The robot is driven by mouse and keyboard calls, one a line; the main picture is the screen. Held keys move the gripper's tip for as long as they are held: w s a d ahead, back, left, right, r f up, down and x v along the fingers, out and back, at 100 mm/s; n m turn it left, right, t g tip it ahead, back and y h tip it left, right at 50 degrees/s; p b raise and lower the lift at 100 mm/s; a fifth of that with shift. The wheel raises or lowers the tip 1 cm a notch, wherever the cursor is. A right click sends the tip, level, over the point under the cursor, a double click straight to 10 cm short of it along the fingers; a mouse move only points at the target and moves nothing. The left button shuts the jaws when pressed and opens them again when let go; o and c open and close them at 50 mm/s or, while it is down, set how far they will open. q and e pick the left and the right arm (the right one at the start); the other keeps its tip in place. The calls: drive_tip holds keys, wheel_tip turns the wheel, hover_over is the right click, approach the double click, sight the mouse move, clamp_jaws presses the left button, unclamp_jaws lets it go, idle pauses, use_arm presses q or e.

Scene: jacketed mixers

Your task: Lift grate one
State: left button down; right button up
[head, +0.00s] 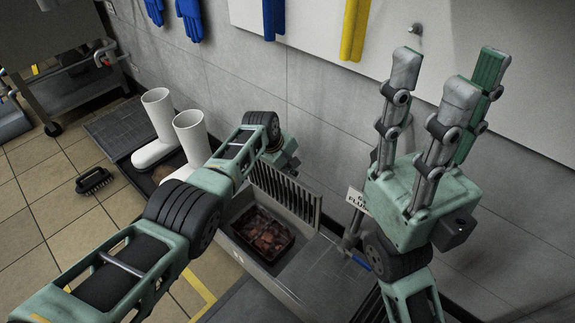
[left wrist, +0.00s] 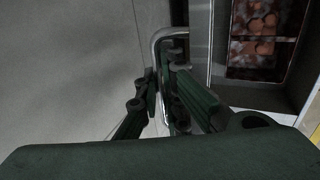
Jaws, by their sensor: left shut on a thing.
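Grate one appears to be the dark slatted grate (head: 287,190), standing steeply tilted up on the wall side of an open pit (head: 232,222); no label is readable. The pit holds a dark basket of brown chunks (head: 266,236), also in the left wrist view (left wrist: 262,22). My left gripper (head: 286,155) is at the grate's upper end, partly hidden by its own arm. In the left wrist view its fingers (left wrist: 170,92) are shut around a bent metal bar handle (left wrist: 158,40). My right gripper (head: 443,88) is raised at right, fingers spread upward, open and empty.
White boots (head: 160,128) stand on a dark floor cover (head: 118,130) left of my left arm. A black brush (head: 93,180) lies on the tiles. A flush sign (head: 357,200) and blue-handled pipe (head: 357,260) stand right of the pit. The grey wall (head: 320,130) is close behind.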

use_arm(q)
drive_tip(key=c, duration=2.2)
unclamp_jaws()
drive_tip(key=shift+w+d+r+t+h, duration=0.3)
drive_tip(key=shift+w+d, duration=0.15)
drive_tip(key=shift+d, duration=0.3)
drive_tip(key=shift+s+f, duration=0.15)
drive_tip(key=shift+f, duration=0.1)
drive_tip(key=shift+r, duration=0.1)
drive_tip(key=shift+w+v, duration=0.15)
drive_tip(key=shift+v, duration=3)
drive_tip(key=shift+w+v, duration=0.15)
drive_tip(key=shift+v, duration=3.05)
drive_tip(key=shift+a, duration=0.1)
